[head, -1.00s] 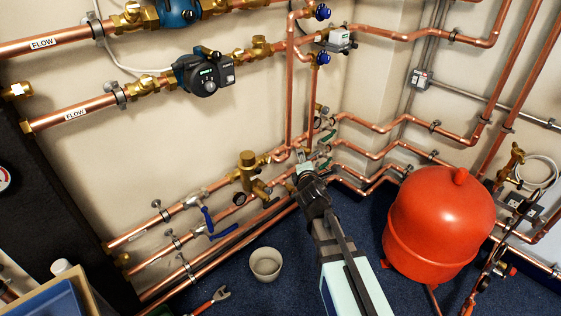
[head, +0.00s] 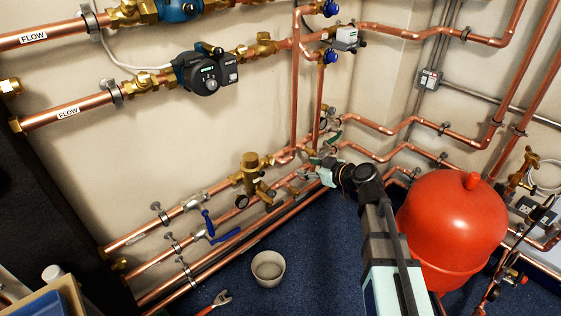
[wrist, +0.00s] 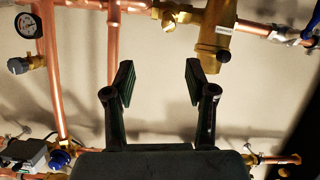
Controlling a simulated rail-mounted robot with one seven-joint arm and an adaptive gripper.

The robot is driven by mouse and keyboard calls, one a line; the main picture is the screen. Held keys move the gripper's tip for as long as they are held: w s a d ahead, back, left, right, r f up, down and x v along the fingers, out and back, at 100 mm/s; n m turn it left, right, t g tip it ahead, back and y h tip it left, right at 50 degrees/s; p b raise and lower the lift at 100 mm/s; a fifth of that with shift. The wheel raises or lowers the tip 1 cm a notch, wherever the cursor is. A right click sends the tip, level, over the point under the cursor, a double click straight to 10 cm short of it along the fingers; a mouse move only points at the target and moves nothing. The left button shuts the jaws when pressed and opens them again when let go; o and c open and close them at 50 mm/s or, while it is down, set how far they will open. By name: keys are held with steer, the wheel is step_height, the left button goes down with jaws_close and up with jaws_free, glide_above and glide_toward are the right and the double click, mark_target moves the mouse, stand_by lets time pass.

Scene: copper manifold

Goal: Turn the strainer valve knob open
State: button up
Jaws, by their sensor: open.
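A brass valve body (head: 250,170) stands on the lower copper pipes left of my gripper in the head view; it looks like the strainer. In the wrist view a brass body (wrist: 215,28) with a small white tag hangs at the upper right, and a dark round knob (wrist: 223,56) sits at its lower end, just past the right fingertip. I cannot tell for sure that this is the strainer valve knob. My gripper (wrist: 159,80) is open, with nothing between its fingers but wall behind. In the head view my gripper (head: 323,168) is near the pipes in the corner, its fingers hard to make out.
A red tank (head: 455,230) stands right beside my arm. Blue lever handles (head: 222,234) stick out from the lower pipes. A pale bucket (head: 268,268) and a red-handled tool (head: 218,301) are on the blue floor. A gauge (wrist: 27,25) shows at the wrist view's left.

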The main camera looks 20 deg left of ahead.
mark_target(273, 161)
steer(key=x, duration=0.5)
steer(key=b+x, duration=0.1)
steer(key=x, duration=0.5)
steer(key=s+b+x, duration=0.1)
steer(key=x, duration=0.5)
steer(key=shift+a, duration=0.55)
steer(key=shift+r, duration=0.1)
jaws_close()
